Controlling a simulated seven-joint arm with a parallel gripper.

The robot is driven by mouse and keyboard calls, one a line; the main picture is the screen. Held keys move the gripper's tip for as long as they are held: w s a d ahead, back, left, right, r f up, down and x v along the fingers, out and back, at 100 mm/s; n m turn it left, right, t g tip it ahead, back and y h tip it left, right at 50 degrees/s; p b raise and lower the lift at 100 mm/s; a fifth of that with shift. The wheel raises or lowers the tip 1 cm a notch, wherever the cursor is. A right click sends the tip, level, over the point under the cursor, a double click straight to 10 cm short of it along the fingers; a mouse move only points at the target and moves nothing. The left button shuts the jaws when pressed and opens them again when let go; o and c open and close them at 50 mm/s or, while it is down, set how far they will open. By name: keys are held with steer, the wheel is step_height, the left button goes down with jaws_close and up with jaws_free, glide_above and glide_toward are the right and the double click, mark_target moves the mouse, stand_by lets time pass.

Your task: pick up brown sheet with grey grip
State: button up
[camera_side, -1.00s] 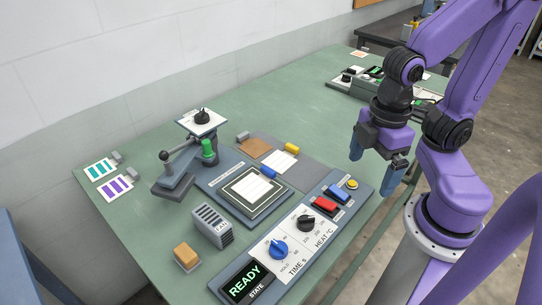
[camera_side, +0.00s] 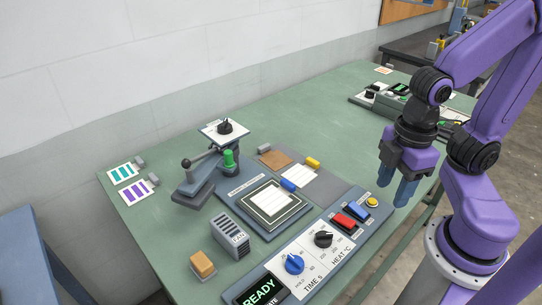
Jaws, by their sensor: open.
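The brown sheet (camera_side: 277,160) lies flat on a grey mat at the back of the press area. Its grey grip (camera_side: 264,149) is a small block at the sheet's upper left edge. My gripper (camera_side: 397,196) is open and empty, with its fingers pointing down. It hangs well to the right of the brown sheet, near the table's right edge, and touches nothing.
A white sheet with a yellow grip (camera_side: 313,163) lies beside the brown one. The press lever (camera_side: 187,163) and green knob (camera_side: 229,158) stand left of it. A blue-gripped sheet lies on the plate (camera_side: 247,206). The control panel (camera_side: 310,254) is in front.

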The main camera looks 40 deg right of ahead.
steer(key=w+a+r+n+h, duration=0.15)
steer(key=w+a, duration=0.25)
steer(key=w, duration=0.7)
steer(key=w+a+r+n+y, duration=0.1)
steer(key=w+a+r, duration=0.15)
steer(key=w, duration=0.95)
steer(key=n+h, duration=0.2)
glide_above(264, 146)
steer(key=a, duration=0.2)
steer(key=f, duration=1.6)
steer(key=shift+d+f, duration=0.15)
steer(key=shift+d, duration=0.1)
steer(key=shift+d+f, duration=0.2)
steer(key=shift+f, duration=0.65)
steer(key=shift+d+f, duration=0.25)
steer(key=shift+f, duration=0.6)
steer(key=shift+d+f, duration=0.2)
steer(key=shift+f, duration=0.65)
jaws_close()
